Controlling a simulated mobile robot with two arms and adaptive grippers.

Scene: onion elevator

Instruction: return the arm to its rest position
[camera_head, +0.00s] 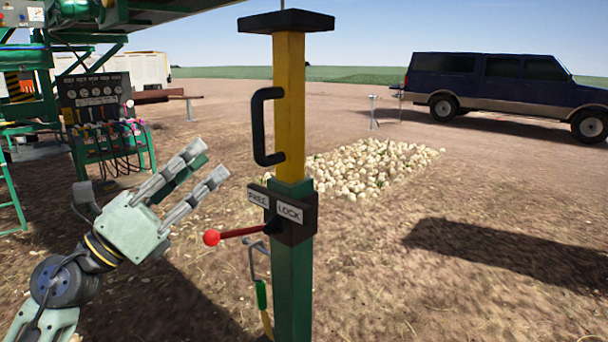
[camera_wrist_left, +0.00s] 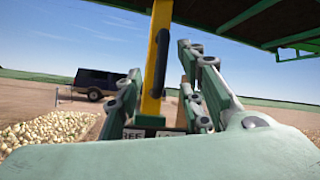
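My left gripper (camera_head: 206,168) is raised at the left of the post in the head view, its two fingers apart and nothing between them. In the left wrist view the gripper's fingers (camera_wrist_left: 165,90) spread on both sides of the yellow post (camera_wrist_left: 157,60), which stands beyond them. In the head view the yellow and green post (camera_head: 290,110) has a black handle (camera_head: 260,127) and a lever with a red knob (camera_head: 211,237). The lever points left below the FREE and LOCK labels (camera_head: 290,212). The gripper appears apart from the post. My right gripper is not in view.
A pile of onions (camera_head: 370,167) lies on the ground behind the post. A dark blue vehicle (camera_head: 500,85) stands at the back right. Green machinery with a panel of gauges and hoses (camera_head: 97,105) is at the left. Bare ground is open at the right.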

